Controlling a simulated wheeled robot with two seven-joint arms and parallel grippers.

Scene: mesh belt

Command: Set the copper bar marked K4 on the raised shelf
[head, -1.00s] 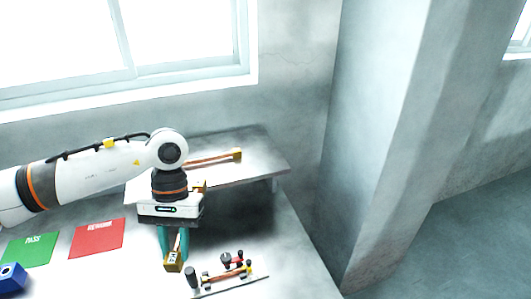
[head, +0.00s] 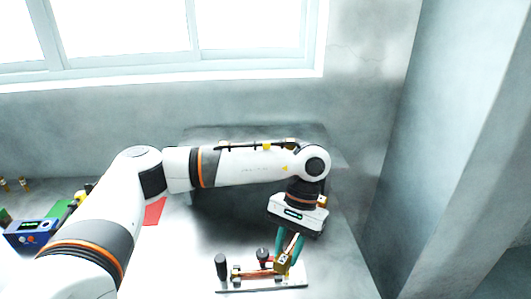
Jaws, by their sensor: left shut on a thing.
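My left gripper (head: 290,246) has teal fingers shut on a copper bar with brass-coloured end blocks. Its near end block (head: 284,263) hangs below the fingers, and its far end shows to the right of my wrist. The marking on it is too small to read. The held bar is over the right end of a pale fixture plate (head: 295,281); I cannot tell whether they touch. The raised grey shelf (head: 330,158) is behind, largely hidden by my left arm. Another bar lies on it, almost all hidden. My right gripper is out of view.
On the fixture, a second copper bar (head: 258,273) lies among dark-knobbed clamps (head: 221,266). A red mat (head: 155,211) and a blue box (head: 31,232) are on the left. A wall and pillar (head: 445,130) bound the right. Bare table lies right of the fixture.

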